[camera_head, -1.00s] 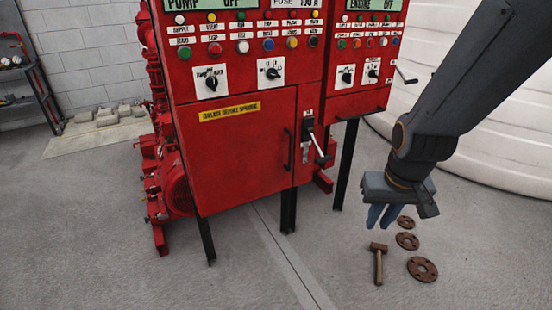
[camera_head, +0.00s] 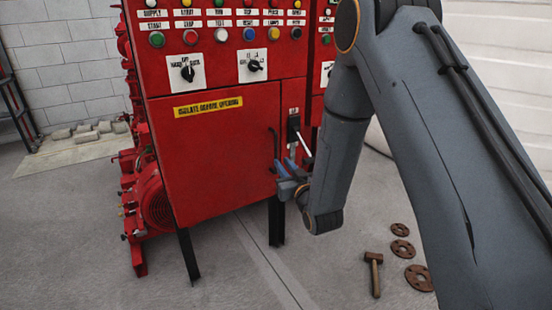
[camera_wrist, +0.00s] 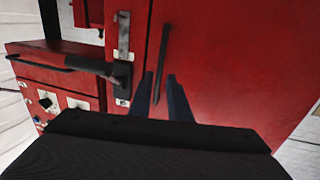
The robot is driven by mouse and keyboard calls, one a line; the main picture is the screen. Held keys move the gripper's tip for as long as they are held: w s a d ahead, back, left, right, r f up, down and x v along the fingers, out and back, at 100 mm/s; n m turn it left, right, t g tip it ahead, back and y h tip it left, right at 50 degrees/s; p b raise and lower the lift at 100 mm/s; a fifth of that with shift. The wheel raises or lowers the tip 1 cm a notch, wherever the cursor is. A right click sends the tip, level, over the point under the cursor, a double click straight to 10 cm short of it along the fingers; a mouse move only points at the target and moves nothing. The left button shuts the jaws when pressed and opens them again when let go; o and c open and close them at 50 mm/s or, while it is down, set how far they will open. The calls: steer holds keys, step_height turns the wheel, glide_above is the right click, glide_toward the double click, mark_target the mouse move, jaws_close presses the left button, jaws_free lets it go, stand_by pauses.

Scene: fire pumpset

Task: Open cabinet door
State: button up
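The red cabinet door (camera_head: 215,155) carries a yellow label and sits flush and shut in the cabinet front. Its black vertical bar handle (camera_head: 275,145) is at the door's right edge. My gripper (camera_head: 283,168) is at the lower part of this handle, reaching in from the right. In the wrist view, the two blue-grey fingers (camera_wrist: 160,76) stand apart, with the dark handle (camera_wrist: 164,50) showing between them. I cannot tell whether either finger touches it. The handle's lower end is partly hidden in the head view.
A lever switch (camera_head: 294,128) with a pale rod is just right of the handle, close to my gripper; it also shows in the wrist view (camera_wrist: 118,72). A hammer (camera_head: 374,274) and rusty flanges (camera_head: 418,277) lie on the floor. Floor before the cabinet is clear.

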mark_target(276, 154)
steer(key=x, duration=0.7)
steer(key=shift+w+a, duration=0.1)
steer(key=shift+w, duration=0.15)
steer(key=shift+c, duration=0.4)
jaws_close()
steer(key=shift+r, duration=0.1)
